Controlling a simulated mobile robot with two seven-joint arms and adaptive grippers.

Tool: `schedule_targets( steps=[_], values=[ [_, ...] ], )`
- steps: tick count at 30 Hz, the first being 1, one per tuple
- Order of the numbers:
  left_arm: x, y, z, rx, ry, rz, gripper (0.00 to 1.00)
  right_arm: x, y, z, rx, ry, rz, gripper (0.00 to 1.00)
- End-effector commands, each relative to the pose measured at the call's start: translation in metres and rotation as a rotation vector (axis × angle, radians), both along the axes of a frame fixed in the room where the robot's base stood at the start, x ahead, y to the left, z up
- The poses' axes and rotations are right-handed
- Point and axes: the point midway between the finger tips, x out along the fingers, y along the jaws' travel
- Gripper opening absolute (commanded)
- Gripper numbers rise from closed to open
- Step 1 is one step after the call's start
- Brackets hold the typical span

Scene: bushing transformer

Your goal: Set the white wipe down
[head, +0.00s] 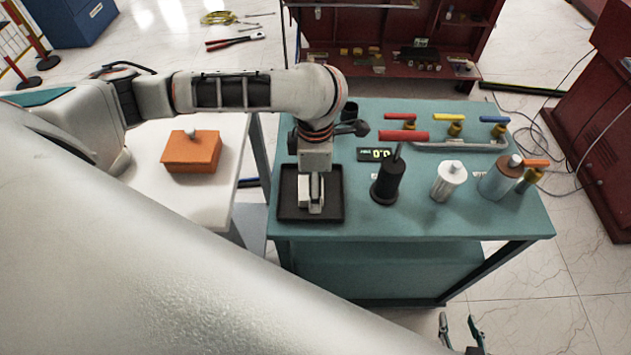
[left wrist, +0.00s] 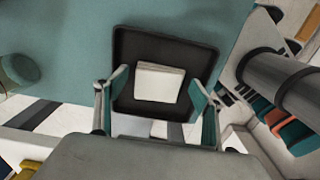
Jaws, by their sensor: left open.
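The white wipe (left wrist: 160,82) is a pale folded block lying in the black tray (left wrist: 125,48) in the left wrist view. In the head view the wipe (head: 304,190) is partly hidden by my left gripper (head: 315,200), which points down over the black tray (head: 283,190) on the teal table. In the left wrist view my left gripper's (left wrist: 157,104) fingers are spread apart, one to each side of the wipe, with a gap showing on both sides. My right gripper (head: 460,336) is at the bottom edge of the head view, its fingers apart and nothing visible between them.
Right of the tray stand a black cylinder (head: 387,182), a white one (head: 448,181) and a brown-topped one (head: 501,178). Coloured-handled tools (head: 448,118) lie behind them. An orange box (head: 191,152) sits on the white table (head: 180,198) at left.

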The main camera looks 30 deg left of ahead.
Motion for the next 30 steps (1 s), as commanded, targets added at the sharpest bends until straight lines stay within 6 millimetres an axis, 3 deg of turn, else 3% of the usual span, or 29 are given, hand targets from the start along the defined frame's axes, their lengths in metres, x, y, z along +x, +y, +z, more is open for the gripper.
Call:
schedule_targets(
  steps=[8,21,30],
  values=[
    [0.002,0.0,0.012,-0.001,-0.004,0.0,0.68,0.0,0.004,0.0,0.007,0.001,-0.002,0.4],
    [0.002,0.0,0.092,0.0,-0.005,-0.001,0.68,0.0,0.007,0.001,0.013,-0.002,-0.001,0.4],
    [0.0,0.0,0.119,0.0,-0.001,0.0,0.68,0.001,0.003,0.001,0.005,-0.004,0.002,0.4]
  ],
)
